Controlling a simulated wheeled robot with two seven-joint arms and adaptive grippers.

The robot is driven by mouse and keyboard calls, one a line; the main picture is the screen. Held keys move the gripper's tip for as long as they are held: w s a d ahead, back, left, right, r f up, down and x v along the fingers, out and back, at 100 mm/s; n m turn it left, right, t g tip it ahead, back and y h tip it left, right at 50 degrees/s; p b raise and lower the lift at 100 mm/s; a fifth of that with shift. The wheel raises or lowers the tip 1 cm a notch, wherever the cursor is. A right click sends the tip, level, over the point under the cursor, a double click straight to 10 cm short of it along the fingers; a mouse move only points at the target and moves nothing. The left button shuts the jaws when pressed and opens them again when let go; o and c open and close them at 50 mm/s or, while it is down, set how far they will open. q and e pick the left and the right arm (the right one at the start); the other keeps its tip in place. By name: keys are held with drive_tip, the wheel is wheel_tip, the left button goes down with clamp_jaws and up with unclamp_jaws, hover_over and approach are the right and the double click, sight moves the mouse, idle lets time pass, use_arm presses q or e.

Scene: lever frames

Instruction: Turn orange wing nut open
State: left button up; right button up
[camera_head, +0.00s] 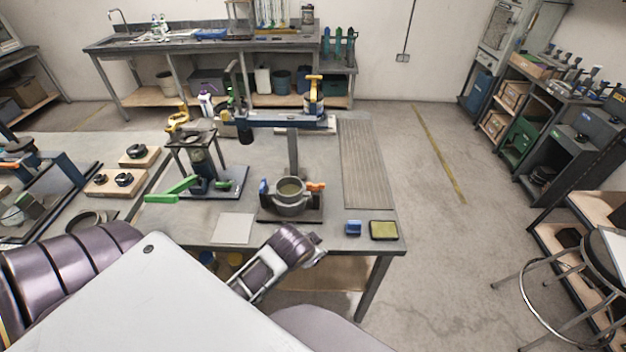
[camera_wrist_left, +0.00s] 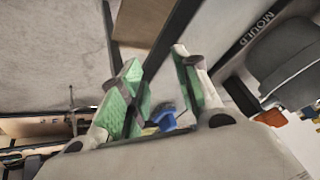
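The orange wing nut (camera_head: 316,186) sits on the right side of a grey round pot (camera_head: 290,206) on a dark base plate near the table's front edge. A blue wing (camera_head: 263,187) is on the pot's left. In the left wrist view my left gripper (camera_wrist_left: 155,80) is open, its two green-padded fingers apart. A small blue thing (camera_wrist_left: 166,120) shows between them; I cannot tell whether it is near or behind. The dark base edge marked MOULD (camera_wrist_left: 257,32), a grey rounded body (camera_wrist_left: 290,60) and a bit of orange (camera_wrist_left: 270,117) lie to its right. My right gripper is not seen.
A blue block (camera_head: 353,228) and a yellow-green sponge-like pad (camera_head: 384,230) lie right of the base. A stand with a green lever (camera_head: 172,191) is at left. A post with a crossbar rises behind the pot. A pale sheet (camera_head: 233,228) lies flat at front left.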

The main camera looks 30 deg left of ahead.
use_arm(q)
drive_tip(key=w+a+r+m+t, duration=0.2)
drive_tip(key=w+r+m+t, duration=0.6)
drive_tip(key=w+r, duration=0.75)
drive_tip(key=w+d+r+m+g+h, duration=0.1)
drive_tip(key=d+r+m+h, duration=0.55)
drive_tip(key=m, duration=0.55)
drive_tip(key=w+d+r+m+h, duration=0.2)
drive_tip(key=d+r+m+h, duration=0.2)
drive_tip(key=r+m+h, duration=0.6)
drive_tip(key=s+a+f+m+g+y, duration=0.2)
drive_tip(key=a+f+m+g+y, duration=0.1)
drive_tip(key=a, duration=0.5)
drive_tip(key=s+a+f+m+g+y, duration=0.1)
drive_tip(key=a+f+m+g+y, duration=0.2)
drive_tip(key=a+m+g+y, duration=0.1)
drive_tip(key=s+a+f+m+g+y, duration=0.2)
drive_tip(key=a+m+y, duration=0.3)
drive_tip(key=a, duration=0.6)
drive_tip(key=shift+s+a+f+m+g, duration=0.3)
drive_tip(key=shift+f+m+g, duration=0.35)
drive_tip(key=shift+m+g, duration=0.4)
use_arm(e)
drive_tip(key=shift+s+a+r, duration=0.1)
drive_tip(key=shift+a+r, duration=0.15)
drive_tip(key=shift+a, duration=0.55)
